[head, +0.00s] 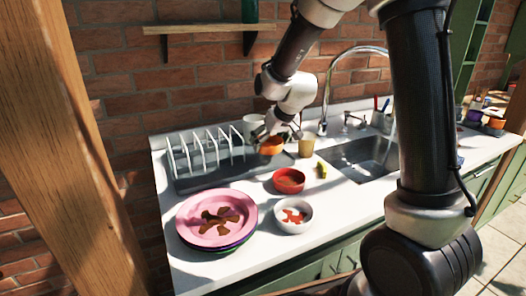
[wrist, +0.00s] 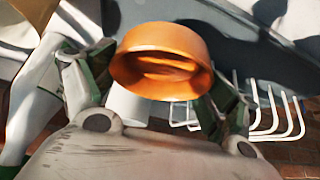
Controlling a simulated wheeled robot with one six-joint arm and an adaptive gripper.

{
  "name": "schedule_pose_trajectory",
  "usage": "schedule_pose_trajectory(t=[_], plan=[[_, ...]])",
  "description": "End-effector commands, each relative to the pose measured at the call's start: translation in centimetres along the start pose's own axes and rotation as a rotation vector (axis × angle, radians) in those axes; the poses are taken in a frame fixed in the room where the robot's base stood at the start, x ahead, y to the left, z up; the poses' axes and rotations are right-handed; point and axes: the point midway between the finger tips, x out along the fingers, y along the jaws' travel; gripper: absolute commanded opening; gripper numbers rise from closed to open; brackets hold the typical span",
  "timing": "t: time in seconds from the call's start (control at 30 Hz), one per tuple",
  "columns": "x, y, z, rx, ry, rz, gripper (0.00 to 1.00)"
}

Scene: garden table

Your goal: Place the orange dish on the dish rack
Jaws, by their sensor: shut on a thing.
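The orange dish (head: 271,146) is a small round bowl. My gripper (head: 277,133) is shut on it, and in the wrist view the dish (wrist: 162,62) sits between the two fingers (wrist: 155,85), with its open side partly facing the camera. The dish rack (head: 205,155) is a dark tray with white upright wires at the back left of the counter. The dish is at the right end of the rack; I cannot tell whether it touches the tray. The rack's wires (wrist: 270,112) show at the right of the wrist view.
A white cup (head: 252,126) stands behind the dish. A tan cup (head: 306,143), red bowl (head: 289,181), white bowl (head: 292,215) and stacked plates with a pink top one (head: 217,212) stand on the counter. The sink (head: 362,158) and curved faucet (head: 327,85) are to the right.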

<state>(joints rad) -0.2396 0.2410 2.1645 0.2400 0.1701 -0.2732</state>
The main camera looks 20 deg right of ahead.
Motion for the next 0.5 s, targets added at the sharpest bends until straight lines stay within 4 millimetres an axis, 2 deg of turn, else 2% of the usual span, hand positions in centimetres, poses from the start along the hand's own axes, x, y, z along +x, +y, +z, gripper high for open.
schedule_pose_trajectory(t=[0.27,0.5], plan=[[3.0,0.1,2.0,0.001,-0.001,0.001,0.6],[3.3,0.1,2.1,0.0,0.0,0.001,0.6]])
